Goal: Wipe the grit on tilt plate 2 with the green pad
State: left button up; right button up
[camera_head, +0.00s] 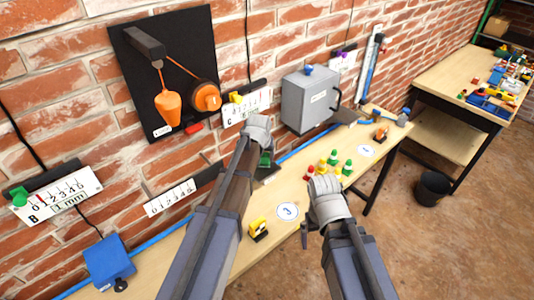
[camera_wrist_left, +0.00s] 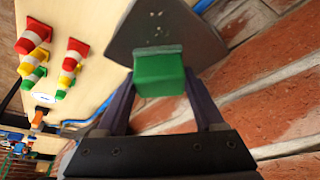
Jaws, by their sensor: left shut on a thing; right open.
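My left gripper (camera_head: 263,150) is shut on the green pad (camera_wrist_left: 160,76), which shows only partly in the head view (camera_head: 265,160). In the left wrist view the pad's far edge overlaps a grey plate (camera_wrist_left: 190,38) with a few pale grit specks (camera_wrist_left: 155,33) just beyond the pad. I cannot tell whether the pad touches the plate. In the head view a dark plate (camera_head: 268,175) shows beside the left gripper, mostly hidden by my arm; no number is readable on it. My right gripper (camera_head: 323,182) is open and appears empty above the bench near the cones.
Small red, yellow and green cones (camera_head: 333,158) stand on the bench (camera_head: 290,187) close to my right gripper. A grey box (camera_head: 309,100) hangs on the brick wall. A black bin (camera_head: 432,187) stands on the floor.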

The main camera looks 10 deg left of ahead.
pick_arm(q)
jog(key=shift+s+a, duration=0.4)
jog(key=shift+s, duration=0.15)
jog(key=shift+a, duration=0.1)
jog(key=shift+s+a+r, duration=0.1)
jog(key=shift+s+a, duration=0.5)
jog(key=shift+s, duration=0.2)
jog(key=shift+s+a, duration=0.6)
jog(key=shift+s, duration=0.15)
notch_tip(320, 180, up, 6)
jog(key=p, duration=0.6)
notch_tip(320, 180, up, 3)
jog(key=p, duration=0.3)
